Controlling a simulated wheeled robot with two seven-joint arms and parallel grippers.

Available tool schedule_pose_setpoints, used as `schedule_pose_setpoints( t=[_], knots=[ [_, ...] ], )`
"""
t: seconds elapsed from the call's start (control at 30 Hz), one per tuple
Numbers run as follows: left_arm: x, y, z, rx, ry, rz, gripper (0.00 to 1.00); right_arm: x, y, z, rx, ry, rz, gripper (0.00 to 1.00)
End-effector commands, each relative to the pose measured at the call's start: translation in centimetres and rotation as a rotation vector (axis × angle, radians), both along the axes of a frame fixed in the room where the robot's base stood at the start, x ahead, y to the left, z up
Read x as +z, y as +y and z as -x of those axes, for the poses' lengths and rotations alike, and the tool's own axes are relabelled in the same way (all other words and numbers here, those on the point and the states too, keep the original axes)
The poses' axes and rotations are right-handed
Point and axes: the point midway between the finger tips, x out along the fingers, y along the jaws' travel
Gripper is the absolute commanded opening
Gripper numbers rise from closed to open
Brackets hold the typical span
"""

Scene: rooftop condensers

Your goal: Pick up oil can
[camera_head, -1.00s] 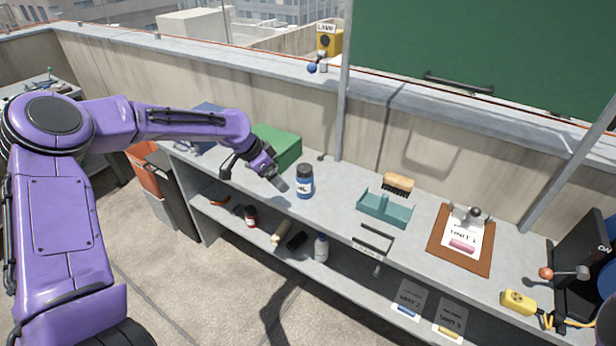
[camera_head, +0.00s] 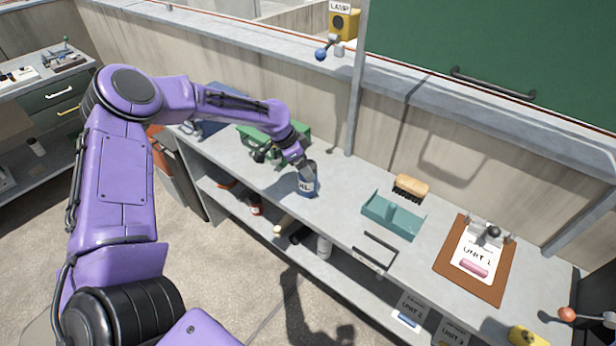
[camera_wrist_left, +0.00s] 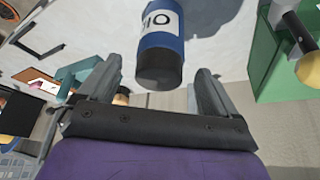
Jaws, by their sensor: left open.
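The oil can (camera_head: 307,186) is a dark blue cylinder with a white label and a dark cap, standing on the top shelf of the grey bench. My left gripper (camera_head: 302,162) reaches over it from the upper left and hides part of its top. In the left wrist view the oil can (camera_wrist_left: 165,42) shows its cap end toward me, between the lines of the two fingers. The left gripper (camera_wrist_left: 157,80) is open, with a gap on each side of the cap, and holds nothing. My right gripper is in neither view.
A green box (camera_head: 290,135) stands behind my left wrist. A teal tray (camera_head: 392,218), a brush (camera_head: 411,187) and a brown clipboard (camera_head: 450,265) lie to the right on the bench. The bench top (camera_head: 340,195) right beside the can is clear.

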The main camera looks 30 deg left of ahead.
Motion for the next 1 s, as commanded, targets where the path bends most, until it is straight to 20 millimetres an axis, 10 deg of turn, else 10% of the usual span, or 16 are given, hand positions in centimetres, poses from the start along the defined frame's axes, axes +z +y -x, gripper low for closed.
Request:
schedule_pose_setpoints(
  t=[0.53,0.77,1.0],
  knots=[
    [-4.0,-1.3,-1.6,0.003,-0.001,-0.001,0.92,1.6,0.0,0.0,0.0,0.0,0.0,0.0],
    [-4.0,-1.3,-1.6,0.003,-0.001,-0.001,0.24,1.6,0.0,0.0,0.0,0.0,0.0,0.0],
    [-3.9,-1.3,-1.7,0.002,-0.002,-0.001,0.24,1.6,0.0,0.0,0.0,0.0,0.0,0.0]
  ],
)
